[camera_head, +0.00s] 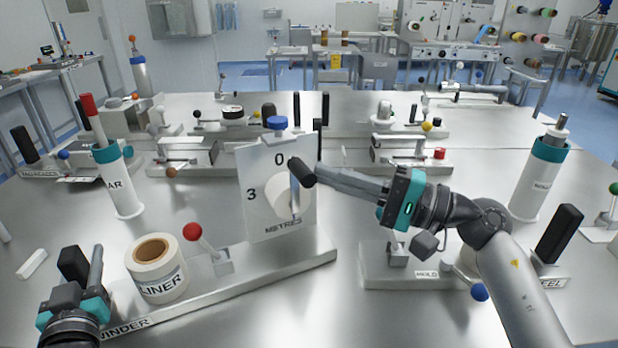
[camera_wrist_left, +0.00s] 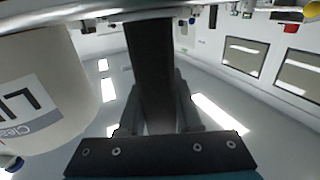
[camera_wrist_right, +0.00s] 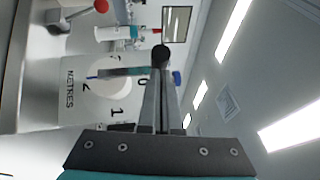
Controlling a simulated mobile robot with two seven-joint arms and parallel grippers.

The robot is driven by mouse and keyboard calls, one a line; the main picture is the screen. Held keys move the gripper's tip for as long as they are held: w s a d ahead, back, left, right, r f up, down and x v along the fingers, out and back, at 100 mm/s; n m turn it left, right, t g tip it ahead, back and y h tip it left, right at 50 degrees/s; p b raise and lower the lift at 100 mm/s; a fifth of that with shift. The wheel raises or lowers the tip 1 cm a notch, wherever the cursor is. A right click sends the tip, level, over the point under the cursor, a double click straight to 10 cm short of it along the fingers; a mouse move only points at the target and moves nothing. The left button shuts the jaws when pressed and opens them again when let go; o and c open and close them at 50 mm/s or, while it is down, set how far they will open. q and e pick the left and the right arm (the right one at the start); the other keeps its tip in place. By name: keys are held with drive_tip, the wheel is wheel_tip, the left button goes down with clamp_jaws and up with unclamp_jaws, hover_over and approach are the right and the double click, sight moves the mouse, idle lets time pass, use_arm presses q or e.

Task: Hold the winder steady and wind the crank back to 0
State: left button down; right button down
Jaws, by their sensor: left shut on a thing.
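The winder's long grey base (camera_head: 290,265) lies on the table and carries a white METRES dial plate (camera_head: 255,205), with 0 at its top and 3 at its left. A crank with a black handle (camera_head: 302,172) stands in front of the dial's round hub (camera_head: 279,194). My right gripper (camera_head: 318,173) reaches in from the right with its fingertips at this handle; the handle also shows at the tips in the right wrist view (camera_wrist_right: 160,56). Whether they clamp it is unclear. My left gripper (camera_head: 85,268) is shut on the black upright grip (camera_head: 73,263) at the winder's near left end.
A LINER roll (camera_head: 158,270) and a red-knobbed lever (camera_head: 193,232) sit on the winder base between my grippers. The MOLD fixture (camera_head: 425,278) stands beneath my right arm. White cylinders with teal bands stand left (camera_head: 120,185) and right (camera_head: 538,180). The front middle table is clear.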

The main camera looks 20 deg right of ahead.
use_arm(q)
drive_tip(key=shift+s+d+f, duration=0.1)
drive_tip(key=shift+d+f, duration=0.15)
drive_tip(key=shift+f, duration=0.4)
use_arm(e)
drive_tip(key=shift+s+a, duration=0.2)
drive_tip(key=shift+a, duration=0.15)
use_arm(q)
drive_tip(key=shift+a, duration=0.15)
use_arm(e)
drive_tip(key=s+d+f, duration=0.2)
drive_tip(key=s+d, duration=0.4)
drive_tip(key=d, duration=0.6)
drive_tip(key=shift+s, duration=0.2)
use_arm(q)
drive_tip(key=shift+r+p, duration=0.3)
drive_tip(key=shift+p, duration=0.25)
use_arm(e)
drive_tip(key=shift+a+r, duration=0.1)
drive_tip(key=shift+r, duration=0.35)
use_arm(q)
drive_tip(key=c, duration=1)
unclamp_jaws()
drive_tip(key=o, duration=0.5)
drive_tip(key=shift+r, duration=0.25)
